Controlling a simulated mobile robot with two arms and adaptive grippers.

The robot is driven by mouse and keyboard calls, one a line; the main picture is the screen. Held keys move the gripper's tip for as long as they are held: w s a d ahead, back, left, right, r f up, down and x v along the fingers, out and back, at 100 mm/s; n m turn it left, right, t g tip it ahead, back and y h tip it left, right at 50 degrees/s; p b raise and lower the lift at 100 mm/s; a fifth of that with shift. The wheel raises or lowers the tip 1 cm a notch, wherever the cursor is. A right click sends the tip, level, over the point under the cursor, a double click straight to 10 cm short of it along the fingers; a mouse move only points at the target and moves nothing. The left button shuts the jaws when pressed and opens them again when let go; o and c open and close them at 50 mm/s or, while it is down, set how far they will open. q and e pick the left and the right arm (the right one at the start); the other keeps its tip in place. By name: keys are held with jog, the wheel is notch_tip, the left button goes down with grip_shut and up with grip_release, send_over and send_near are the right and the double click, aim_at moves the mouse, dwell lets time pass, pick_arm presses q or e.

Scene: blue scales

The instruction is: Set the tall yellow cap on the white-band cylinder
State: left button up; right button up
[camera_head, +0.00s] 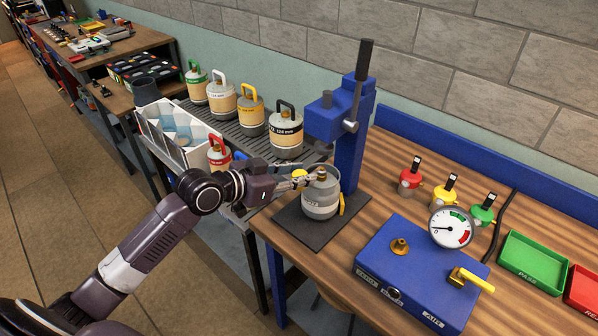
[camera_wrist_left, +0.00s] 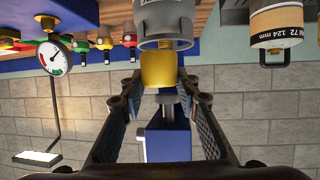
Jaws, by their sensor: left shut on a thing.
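The grey cylinder (camera_head: 319,200), with a paler band, stands upright on a black mat under the blue press. A brass valve shows at its top. My left gripper (camera_head: 301,177) is at the cylinder's upper left side, shut on a small yellow cap (camera_head: 299,173). In the left wrist view, which is upside down, the yellow cap (camera_wrist_left: 161,70) is between my left fingers (camera_wrist_left: 160,88), right by the cylinder's open collar (camera_wrist_left: 163,22). I cannot tell whether the cap touches the cylinder. My right gripper is not in view.
The blue press (camera_head: 350,130) stands close behind the cylinder. A blue test box with a gauge (camera_head: 451,228) and red, yellow and green valves (camera_head: 446,190) are to the right. Several cylinders stand on a rack (camera_head: 205,110) behind my arm, beside a white crate (camera_head: 160,140).

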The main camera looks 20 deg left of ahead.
aim_at(322, 168)
pick_arm(q)
jog(key=shift+w+d, duration=0.3)
jog(key=shift+w, duration=0.6)
jog(key=shift+w+d, duration=0.35)
jog(key=shift+w, duration=0.5)
jog(key=shift+w+d, duration=0.3)
jog(key=shift+w, duration=0.6)
jog(key=shift+w+d+b, duration=0.15)
jog(key=shift+w+d, duration=0.15)
jog(key=shift+w, duration=0.5)
jog(key=shift+w+d+b, duration=0.15)
jog(key=shift+w+d, duration=0.15)
jog(key=shift+w, duration=0.45)
jog(key=shift+f+b, duration=0.9)
jog(key=shift+f, duration=0.45)
jog(key=o, duration=0.9)
jog(key=shift+c, duration=0.2)
